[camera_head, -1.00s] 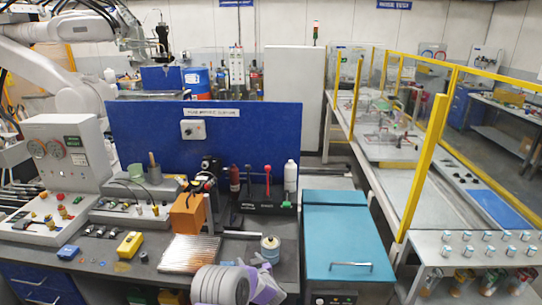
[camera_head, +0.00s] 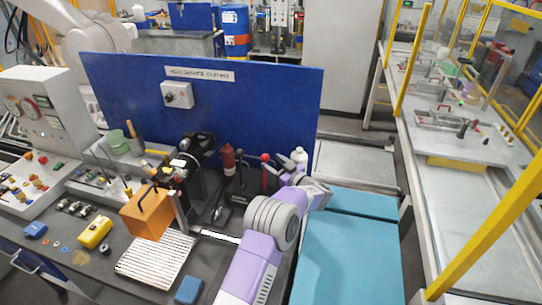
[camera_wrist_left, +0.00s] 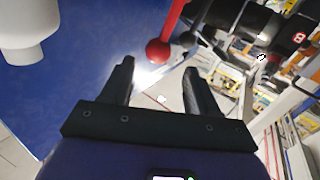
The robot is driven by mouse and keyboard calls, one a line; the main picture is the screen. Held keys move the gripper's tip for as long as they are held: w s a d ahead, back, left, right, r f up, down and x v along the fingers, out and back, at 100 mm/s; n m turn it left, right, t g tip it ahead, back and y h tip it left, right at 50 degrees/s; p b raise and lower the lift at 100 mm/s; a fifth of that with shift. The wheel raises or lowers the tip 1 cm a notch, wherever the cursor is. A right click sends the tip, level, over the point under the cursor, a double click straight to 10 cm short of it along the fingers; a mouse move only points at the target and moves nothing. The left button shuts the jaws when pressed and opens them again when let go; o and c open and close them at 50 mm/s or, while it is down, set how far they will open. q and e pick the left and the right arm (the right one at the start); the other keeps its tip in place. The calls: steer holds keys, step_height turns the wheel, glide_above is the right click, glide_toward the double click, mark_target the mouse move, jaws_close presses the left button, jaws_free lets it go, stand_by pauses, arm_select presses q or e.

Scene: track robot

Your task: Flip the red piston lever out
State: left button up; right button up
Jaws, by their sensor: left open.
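The red piston lever (camera_head: 265,178), a red rod with a round red knob, stands on the bench before the blue panel in the head view. In the left wrist view its red knob (camera_wrist_left: 158,50) shows just past the fingertips, between them in the picture. My left gripper (camera_wrist_left: 157,68) is open, with its two black fingers apart and nothing held. In the head view my purple and grey left arm reaches up to just right of the lever; the fingers are hard to make out there. I cannot tell whether a finger touches the lever.
The blue panel (camera_head: 215,110) rises behind. An orange block (camera_head: 147,213) and a ribbed metal plate (camera_head: 155,258) lie left. A teal cabinet (camera_head: 345,255) is at right.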

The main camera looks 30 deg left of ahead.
arm_select(q)
steer(key=shift+s+f, duration=0.1)
steer(key=shift+f, duration=0.2)
steer(key=shift+f+b, duration=0.15)
steer(key=shift+b, duration=0.25)
steer(key=x, duration=0.7)
steer(key=shift+w+a, duration=0.3)
steer(key=shift+w, duration=0.1)
steer(key=shift+f, duration=0.1)
jaws_close()
